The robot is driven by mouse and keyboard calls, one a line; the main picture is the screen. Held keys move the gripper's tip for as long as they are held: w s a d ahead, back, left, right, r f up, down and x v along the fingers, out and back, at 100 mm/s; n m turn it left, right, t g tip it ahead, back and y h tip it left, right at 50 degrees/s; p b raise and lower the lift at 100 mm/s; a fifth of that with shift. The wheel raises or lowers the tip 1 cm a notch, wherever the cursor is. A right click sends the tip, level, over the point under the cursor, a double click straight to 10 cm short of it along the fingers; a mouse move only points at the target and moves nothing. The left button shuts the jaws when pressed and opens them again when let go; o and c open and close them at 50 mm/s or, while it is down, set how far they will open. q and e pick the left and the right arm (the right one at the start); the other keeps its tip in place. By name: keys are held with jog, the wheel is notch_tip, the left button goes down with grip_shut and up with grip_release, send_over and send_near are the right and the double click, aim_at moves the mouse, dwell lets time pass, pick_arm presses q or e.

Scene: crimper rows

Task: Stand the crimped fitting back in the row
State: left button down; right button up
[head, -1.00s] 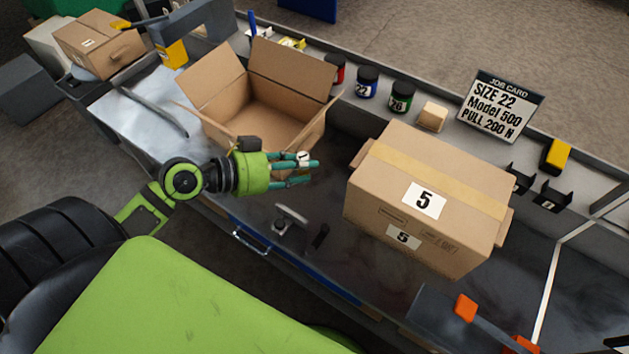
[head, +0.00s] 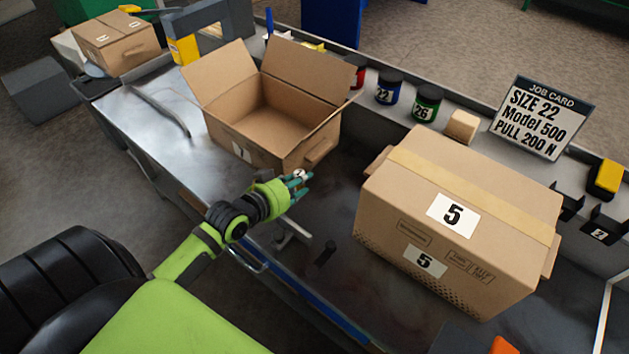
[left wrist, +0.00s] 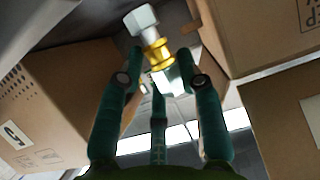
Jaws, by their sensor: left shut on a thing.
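My left gripper (head: 298,183) is shut on the fitting, above the bench in front of the open cardboard box. In the head view the fitting (head: 299,175) is a tiny pale shape at the fingertips. In the left wrist view the fitting (left wrist: 154,52) has a silver hex head, a gold middle and a silver lower end. It sits tilted between the teal fingers, and its lower end is partly hidden by them. I cannot make out the row of fittings in either view. My right gripper is not in view.
The open box (head: 262,153) stands behind my gripper and a closed box (head: 400,262) marked 5 stands to its right. The job card (head: 541,118), jars (head: 427,103) and black brackets (head: 604,238) line the back.

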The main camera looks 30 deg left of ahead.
pick_arm(q)
jog(key=x, duration=0.3)
jog(key=shift+w+f, duration=0.1)
jog(key=shift+f, duration=0.15)
jog(key=x, duration=0.1)
jog(key=b+x, duration=0.1)
jog(key=x, duration=0.1)
jog(key=shift+f, duration=0.4)
jog(key=shift+w+f, duration=0.15)
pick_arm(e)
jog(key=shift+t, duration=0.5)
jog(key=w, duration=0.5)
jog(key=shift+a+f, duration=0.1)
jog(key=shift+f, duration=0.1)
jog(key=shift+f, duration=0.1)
pick_arm(q)
jog(key=c, duration=1.1)
grip_release()
jog(key=shift+f, duration=0.1)
jog(key=shift+o, duration=1.4)
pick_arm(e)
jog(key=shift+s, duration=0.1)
